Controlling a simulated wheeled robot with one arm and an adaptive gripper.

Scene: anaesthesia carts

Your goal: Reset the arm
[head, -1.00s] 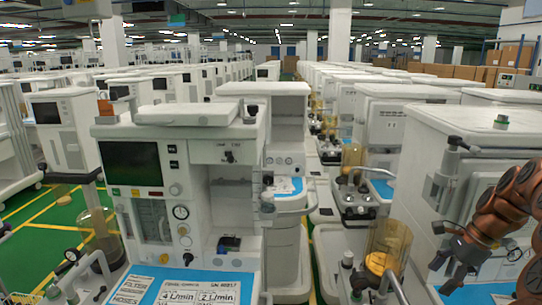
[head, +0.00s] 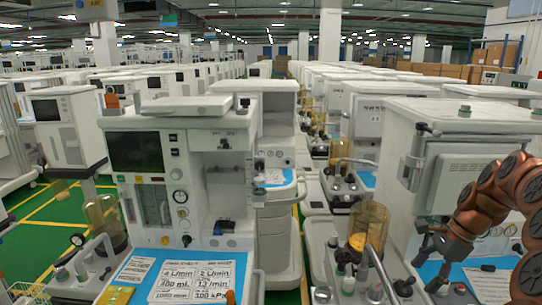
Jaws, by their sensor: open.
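My arm, with copper-coloured joints, reaches in from the right edge of the head view. My gripper (head: 434,264) is dark and small at its end, with its fingers open and pointing down and left. It appears in front of the right-hand white cart, above a blue work surface (head: 468,272) with a paper sheet on it. I see nothing held between the fingers. I cannot tell how far the fingertips are from the surface.
A white anaesthesia cart (head: 205,140) with a dark screen (head: 136,152) and a labelled blue worktop stands at left centre. An amber canister (head: 368,226) stands left of my gripper. Rows of carts fill the hall. Green floor (head: 50,215) shows at left.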

